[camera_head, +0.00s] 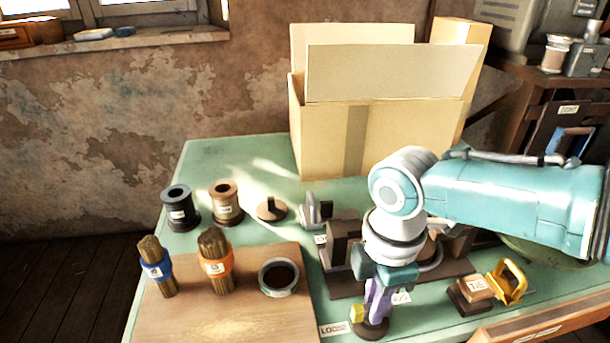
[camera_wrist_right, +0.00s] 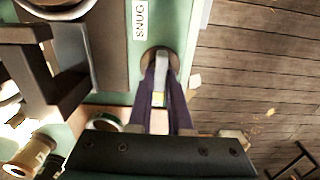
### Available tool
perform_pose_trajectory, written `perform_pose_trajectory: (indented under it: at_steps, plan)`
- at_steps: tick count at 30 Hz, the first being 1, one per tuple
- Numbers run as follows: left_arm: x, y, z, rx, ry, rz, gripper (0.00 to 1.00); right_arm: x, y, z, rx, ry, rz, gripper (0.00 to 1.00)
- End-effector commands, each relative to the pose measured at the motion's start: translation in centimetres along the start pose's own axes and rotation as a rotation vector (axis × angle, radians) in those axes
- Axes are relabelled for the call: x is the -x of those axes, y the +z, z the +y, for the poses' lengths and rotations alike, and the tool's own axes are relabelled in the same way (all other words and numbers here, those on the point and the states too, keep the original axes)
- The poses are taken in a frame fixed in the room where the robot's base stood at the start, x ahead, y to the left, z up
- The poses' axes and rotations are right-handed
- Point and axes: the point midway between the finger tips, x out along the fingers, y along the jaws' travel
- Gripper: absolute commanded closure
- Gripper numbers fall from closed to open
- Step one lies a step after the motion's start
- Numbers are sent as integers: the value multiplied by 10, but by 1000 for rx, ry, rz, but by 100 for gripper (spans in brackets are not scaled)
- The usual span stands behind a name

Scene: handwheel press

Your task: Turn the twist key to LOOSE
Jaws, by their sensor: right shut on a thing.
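The twist key (camera_wrist_right: 160,72) is a grey bar with a yellow end, standing on a round dark brown base (camera_head: 370,329) at the table's front edge. Its yellow end (camera_head: 357,313) shows left of my fingers in the head view, on the side of the LOOSE label (camera_head: 335,329). The SNUG label (camera_head: 402,298) lies right of the base; it also shows in the wrist view (camera_wrist_right: 140,20). My right gripper (camera_head: 374,310), with purple fingers, points down and is shut on the key (camera_wrist_right: 160,92). My fingers hide part of the key. My left gripper is out of view.
The dark press (camera_head: 345,290) stands just behind my gripper. A yellow-handled block (camera_head: 510,283) is at the right. Two brushes (camera_head: 216,262) and a round tin (camera_head: 279,277) sit on a wooden board at the left. A cardboard box (camera_head: 330,135) stands at the back.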

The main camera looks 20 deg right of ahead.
Motion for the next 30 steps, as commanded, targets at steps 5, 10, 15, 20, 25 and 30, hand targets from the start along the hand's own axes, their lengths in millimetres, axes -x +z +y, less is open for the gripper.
perform_pose_trajectory:
  at_steps: [5, 10, 15, 20, 25, 30]
  plan:
    - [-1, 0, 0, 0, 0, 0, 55, 0, 0, 0, 29, 1, 1, 100]
    - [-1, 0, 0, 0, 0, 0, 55, 0, 0, 0, 37, 1, 0, 100]
    - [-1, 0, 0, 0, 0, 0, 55, 0, 0, 0, 37, 1, 0, 100]
    - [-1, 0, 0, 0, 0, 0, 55, 0, 0, 0, 37, 1, -1, 75]
    - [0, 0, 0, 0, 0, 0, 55, 0, 0, 0, 36, 0, 0, 56]
    - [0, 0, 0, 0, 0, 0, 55, 0, 0, 0, 35, 0, 0, 52]
